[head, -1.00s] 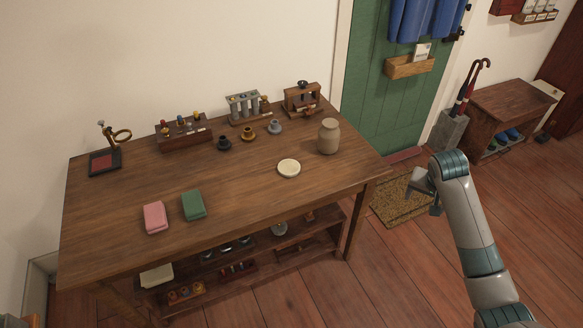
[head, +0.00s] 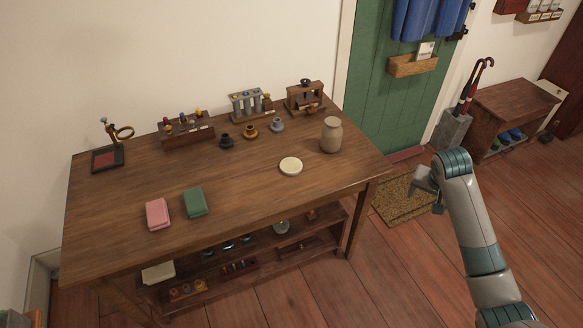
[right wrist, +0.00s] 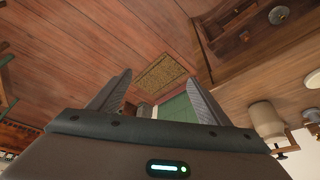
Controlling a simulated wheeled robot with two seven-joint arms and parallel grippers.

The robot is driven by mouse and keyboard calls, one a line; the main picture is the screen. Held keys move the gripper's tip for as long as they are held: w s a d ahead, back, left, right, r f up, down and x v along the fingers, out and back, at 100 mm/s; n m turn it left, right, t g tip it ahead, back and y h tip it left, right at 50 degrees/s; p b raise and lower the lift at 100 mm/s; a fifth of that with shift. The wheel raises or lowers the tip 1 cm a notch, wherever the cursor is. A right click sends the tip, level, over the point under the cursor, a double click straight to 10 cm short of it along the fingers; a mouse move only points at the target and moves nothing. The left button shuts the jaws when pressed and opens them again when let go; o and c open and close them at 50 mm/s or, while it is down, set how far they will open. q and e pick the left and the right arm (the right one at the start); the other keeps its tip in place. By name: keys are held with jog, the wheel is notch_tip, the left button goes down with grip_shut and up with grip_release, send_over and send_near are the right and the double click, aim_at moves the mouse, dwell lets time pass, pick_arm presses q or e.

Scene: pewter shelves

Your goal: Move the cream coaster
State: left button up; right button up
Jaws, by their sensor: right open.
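The cream coaster (head: 290,166) is a round, pale disc lying flat on the wooden table (head: 130,215), right of the middle and near the front edge. A tan jar (head: 331,135) stands to its right and a little behind. My right gripper (head: 427,190) is open and empty, out past the table's right end, well apart from the coaster. In the right wrist view its two fingers (right wrist: 160,98) are spread with nothing between them. My left gripper is not in view.
A pink block (head: 158,214) and a green block (head: 196,202) lie at the front left. Small pots, racks (head: 187,131) and a stand with a ring (head: 110,146) line the back. A lower shelf (head: 240,262) holds small items. The table's centre is clear.

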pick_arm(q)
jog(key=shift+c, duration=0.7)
